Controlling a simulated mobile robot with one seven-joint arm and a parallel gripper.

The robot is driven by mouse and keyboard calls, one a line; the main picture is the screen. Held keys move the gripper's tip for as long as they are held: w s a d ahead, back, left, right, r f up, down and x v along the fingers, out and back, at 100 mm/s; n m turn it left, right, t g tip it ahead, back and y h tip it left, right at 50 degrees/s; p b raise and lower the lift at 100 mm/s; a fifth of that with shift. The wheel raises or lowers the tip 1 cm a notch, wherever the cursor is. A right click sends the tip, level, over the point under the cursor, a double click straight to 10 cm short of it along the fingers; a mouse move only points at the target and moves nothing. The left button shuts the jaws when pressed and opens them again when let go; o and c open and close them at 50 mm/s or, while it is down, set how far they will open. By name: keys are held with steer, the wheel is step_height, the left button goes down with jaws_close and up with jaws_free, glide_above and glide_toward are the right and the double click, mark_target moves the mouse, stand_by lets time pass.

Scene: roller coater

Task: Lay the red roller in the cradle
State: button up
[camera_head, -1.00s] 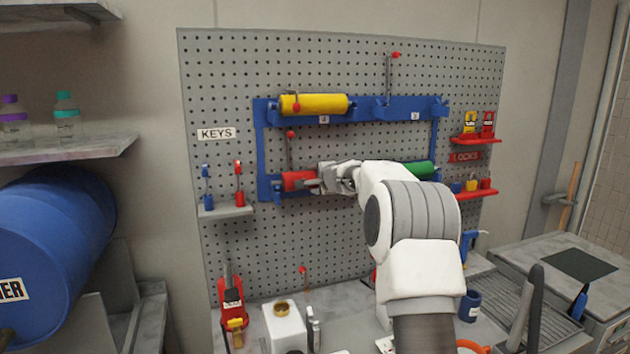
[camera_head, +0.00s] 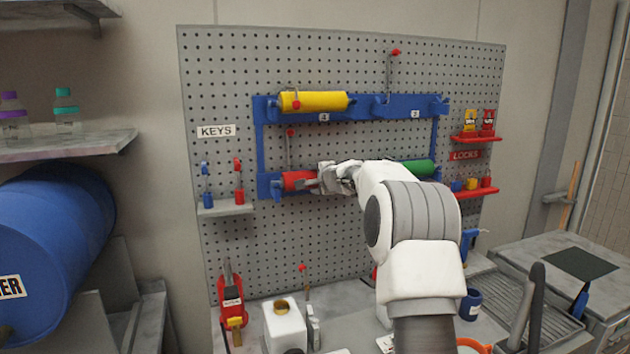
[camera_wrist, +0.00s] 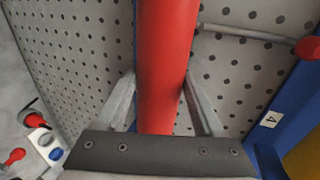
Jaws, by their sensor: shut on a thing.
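The red roller (camera_head: 297,180) is at the lower left of the blue rack on the pegboard in the head view. In the wrist view the red roller (camera_wrist: 165,60) runs lengthwise between my two fingers. My gripper (camera_wrist: 160,95) is shut on it, with a finger along each side. In the head view my gripper (camera_head: 318,182) covers the roller's right part. The blue rack (camera_head: 262,150) holds the yellow roller (camera_head: 313,102) above and the green roller (camera_head: 417,168) at lower right. I cannot tell whether the red roller rests on the rack's lower left cradle (camera_head: 276,190).
A red-knobbed pin (camera_head: 291,133) stands just above the red roller; the knob (camera_wrist: 308,47) also shows in the wrist view. A key shelf (camera_head: 226,208) is at left, red lock shelves (camera_head: 476,193) at right. A bench with several items lies below.

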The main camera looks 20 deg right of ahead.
steer(key=shift+f, duration=0.15)
steer(key=o, duration=1.3)
steer(key=shift+c, duration=0.2)
steer(key=shift+f, duration=0.15)
